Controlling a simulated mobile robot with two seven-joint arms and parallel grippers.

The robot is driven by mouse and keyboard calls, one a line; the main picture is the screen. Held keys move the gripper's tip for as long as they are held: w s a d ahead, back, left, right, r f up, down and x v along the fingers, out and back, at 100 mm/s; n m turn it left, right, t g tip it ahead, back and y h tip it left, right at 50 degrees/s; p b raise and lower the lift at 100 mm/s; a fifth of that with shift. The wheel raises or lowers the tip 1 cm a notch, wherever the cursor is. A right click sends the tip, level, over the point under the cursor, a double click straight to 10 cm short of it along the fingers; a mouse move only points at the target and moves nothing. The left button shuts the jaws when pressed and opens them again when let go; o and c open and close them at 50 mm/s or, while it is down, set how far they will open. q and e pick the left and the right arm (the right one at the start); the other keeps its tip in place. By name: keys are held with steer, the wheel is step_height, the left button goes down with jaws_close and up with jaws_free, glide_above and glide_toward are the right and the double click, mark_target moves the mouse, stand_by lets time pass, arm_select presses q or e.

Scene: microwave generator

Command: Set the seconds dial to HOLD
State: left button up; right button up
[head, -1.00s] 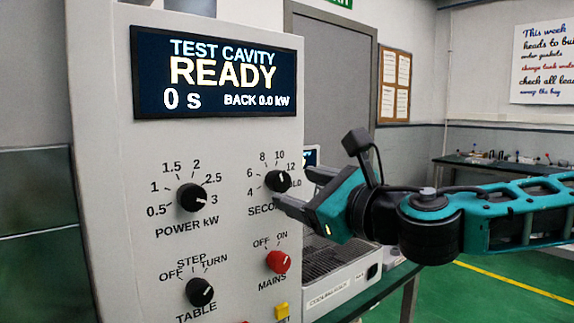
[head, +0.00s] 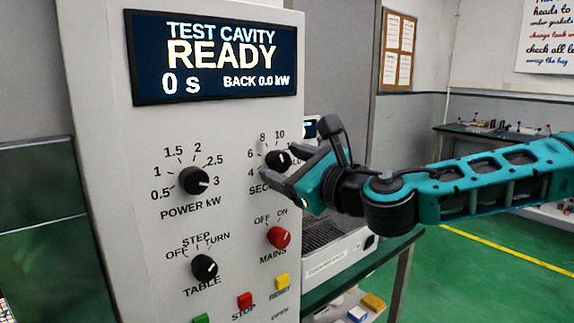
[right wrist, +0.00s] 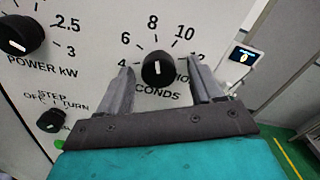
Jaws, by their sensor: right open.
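The seconds dial (head: 278,160) is a black knob with a white mark on the grey panel. It also shows in the right wrist view (right wrist: 157,70), between the two fingers. Around it are the marks 4, 6, 8, 10 and 12; the HOLD label is mostly hidden behind my fingers. I cannot tell for sure which mark the white line points to. My right gripper (head: 277,164) is open, one finger on each side of the dial, with gaps visible in the wrist view (right wrist: 158,74). My left gripper is not in view.
The display (head: 215,58) reads READY, 0 s. Close by are the power dial (head: 193,180), the table dial (head: 204,267), the red mains knob (head: 279,237) and the red stop button (head: 245,301). A bench (head: 375,265) stands to the right of the panel.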

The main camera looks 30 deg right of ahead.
steer(key=shift+w, duration=0.1)
steer(key=shift+c, duration=0.3)
steer(key=c, duration=1)
